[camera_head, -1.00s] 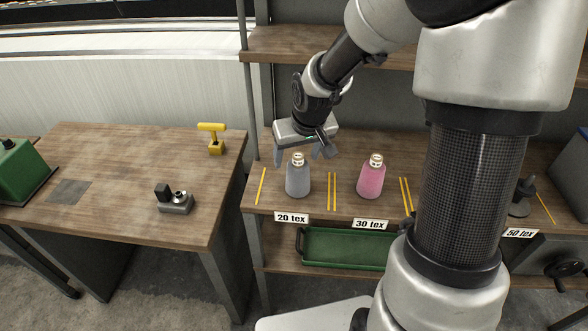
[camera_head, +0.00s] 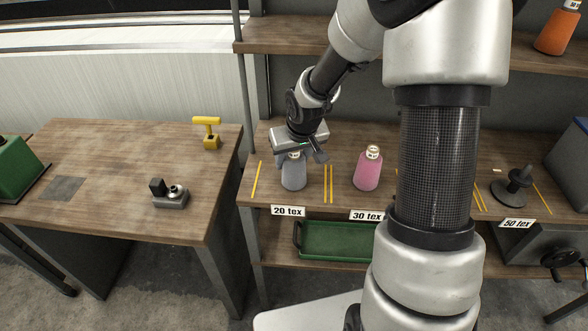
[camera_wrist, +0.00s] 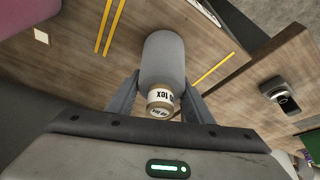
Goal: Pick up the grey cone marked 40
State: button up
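A grey cone (camera_head: 294,174) with a beige top stands upright on the shelf behind the "20 tex" label (camera_head: 288,211). In the wrist view the grey cone (camera_wrist: 163,60) shows its printed top, upside down; I read "tex", but the number is not clear. My gripper (camera_head: 301,158) is over the cone's upper part, pointing down. In the wrist view my gripper (camera_wrist: 160,98) is open, with one finger on each side of the cone's neck. I cannot tell whether the fingers touch it. The cone's top is partly hidden by the gripper in the head view.
A pink cone (camera_head: 368,169) stands to the right, behind the "30 tex" label (camera_head: 366,215). A green tray (camera_head: 345,228) sits on the lower shelf. An orange cone (camera_head: 557,32) is on the upper shelf. A table (camera_head: 100,150) with a yellow tool (camera_head: 208,132) is at left.

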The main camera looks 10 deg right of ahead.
jog(key=c, duration=0.6)
notch_tip(320, 180, up, 10)
jog(key=shift+r+p, duration=0.1)
jog(key=shift+p, duration=0.7)
jog(key=o, duration=0.7)
jog(key=c, duration=0.6)
